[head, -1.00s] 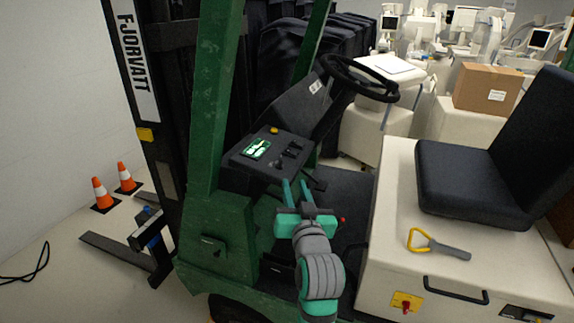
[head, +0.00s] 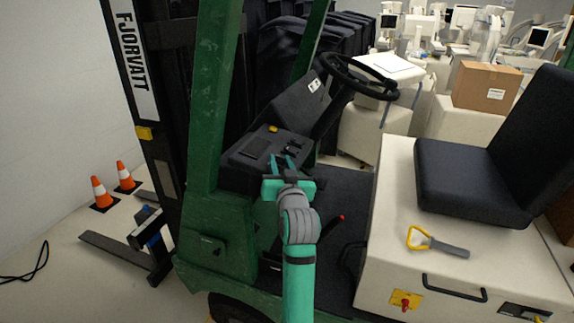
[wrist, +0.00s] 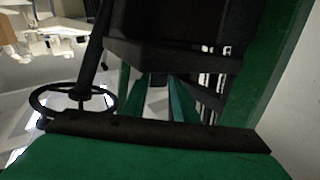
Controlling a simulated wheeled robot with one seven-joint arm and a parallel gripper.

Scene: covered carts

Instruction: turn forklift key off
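The forklift (head: 206,130) has a dark dashboard console (head: 236,160) in front of the steering column. Its small display (head: 254,147) is dark. Black switches (head: 291,149) sit on the console's right part. I cannot make out the key; the fingers or the low detail may hide it. My gripper (head: 283,161) is at the console's near right edge, just below the switches. Its two teal fingers are apart, with a gap between them in the wrist view (wrist: 158,92). I cannot tell whether they touch anything.
The steering wheel (head: 360,77) is above right of my gripper. A green post (head: 212,90) rises at left. The black seat (head: 472,185) and a yellow-handled tool (head: 437,243) are on the pale seat base.

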